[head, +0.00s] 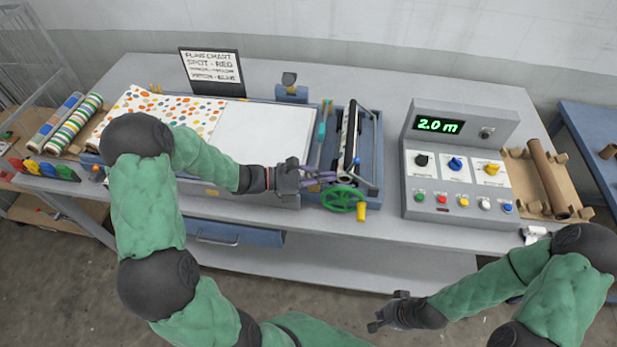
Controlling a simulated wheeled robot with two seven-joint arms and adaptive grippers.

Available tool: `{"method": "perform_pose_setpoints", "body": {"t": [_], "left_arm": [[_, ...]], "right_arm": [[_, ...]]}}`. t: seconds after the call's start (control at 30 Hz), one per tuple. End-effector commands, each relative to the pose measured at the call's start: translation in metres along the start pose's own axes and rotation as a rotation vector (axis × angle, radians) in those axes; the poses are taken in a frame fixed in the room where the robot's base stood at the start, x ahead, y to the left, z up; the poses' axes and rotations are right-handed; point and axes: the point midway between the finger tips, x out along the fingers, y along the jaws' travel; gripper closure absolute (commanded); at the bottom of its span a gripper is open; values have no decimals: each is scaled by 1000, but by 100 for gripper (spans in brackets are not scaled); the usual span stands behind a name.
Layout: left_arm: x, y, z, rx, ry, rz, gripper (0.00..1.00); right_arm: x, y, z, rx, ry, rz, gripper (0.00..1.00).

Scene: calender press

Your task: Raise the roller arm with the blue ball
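The calender press (374,150) stands on the table right of the white sheet, with a dark roller (348,140) in its frame. A small blue ball (357,161) shows near the roller's front end. The roller arm itself is hard to make out. My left gripper (305,178) is at the press's front left side, left of the blue ball, beside thin purple-grey bars (325,175). I cannot tell whether it touches them or how far its fingers are apart. My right gripper (383,312) is open and empty, low in front of the table.
A green handwheel (343,198) with a yellow handle (361,212) projects at the press's front, close to my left gripper. A control box (455,165) reading 2.0 m stands to the right. A dotted sheet (200,112) and a sign (212,72) are at the left.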

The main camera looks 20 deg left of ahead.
Motion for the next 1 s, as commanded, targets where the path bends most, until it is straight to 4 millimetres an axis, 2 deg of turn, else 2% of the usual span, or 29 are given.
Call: {"method": "perform_pose_setpoints", "body": {"t": [0.07,0.3,0.83,1.0], "left_arm": [[15,-1,0,2,0,-5,100],[33,0,23,2,0,-1,100],[38,0,29,1,1,1,100],[41,2,34,6,19,5,100]], "right_arm": [[3,1,0,0,0,0,100],[4,1,0,0,0,0,100],[4,1,0,0,0,0,100],[-3,-1,0,0,0,0,100]]}}
